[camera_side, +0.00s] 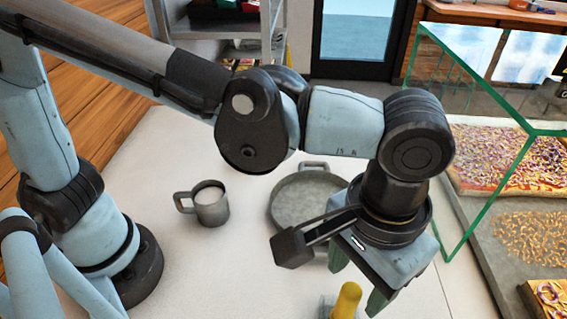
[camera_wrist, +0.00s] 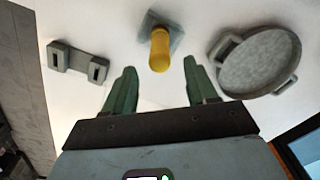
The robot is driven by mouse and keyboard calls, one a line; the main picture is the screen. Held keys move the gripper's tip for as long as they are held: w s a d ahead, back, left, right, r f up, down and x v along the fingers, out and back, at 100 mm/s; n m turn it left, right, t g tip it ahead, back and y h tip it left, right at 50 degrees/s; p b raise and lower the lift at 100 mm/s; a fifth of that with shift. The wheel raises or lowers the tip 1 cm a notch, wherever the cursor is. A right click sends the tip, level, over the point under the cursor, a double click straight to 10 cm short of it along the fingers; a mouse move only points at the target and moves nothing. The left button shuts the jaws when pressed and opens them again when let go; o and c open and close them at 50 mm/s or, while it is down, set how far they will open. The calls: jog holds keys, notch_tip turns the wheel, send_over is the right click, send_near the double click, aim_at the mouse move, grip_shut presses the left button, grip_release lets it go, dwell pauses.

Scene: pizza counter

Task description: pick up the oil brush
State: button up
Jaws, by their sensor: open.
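The oil brush shows as a yellow handle (camera_side: 346,302) at the bottom edge of the side view, standing up from a pale, see-through square base. In the wrist view the yellow handle (camera_wrist: 160,50) is at the top middle, with its greyish square base behind it. My gripper (camera_side: 358,280) is open, pointing down over the counter close to the brush. In the wrist view the two green fingers of my gripper (camera_wrist: 158,80) are spread wide, with the handle between their directions and beyond the tips. Nothing is held. The brush's lower end is hidden.
A round grey pan (camera_side: 300,205) with handles lies on the white counter (camera_side: 180,260). A grey mug (camera_side: 211,207) stands left of it. A grey slotted block (camera_wrist: 77,62) shows in the wrist view. A green-edged glass case (camera_side: 480,150) with pizzas is at the right.

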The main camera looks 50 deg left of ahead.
aim_at(346, 305)
jog(key=shift+s+f, duration=0.2)
jog(key=shift+f, duration=3.7)
grip_shut()
jog(key=shift+r, duration=0.2)
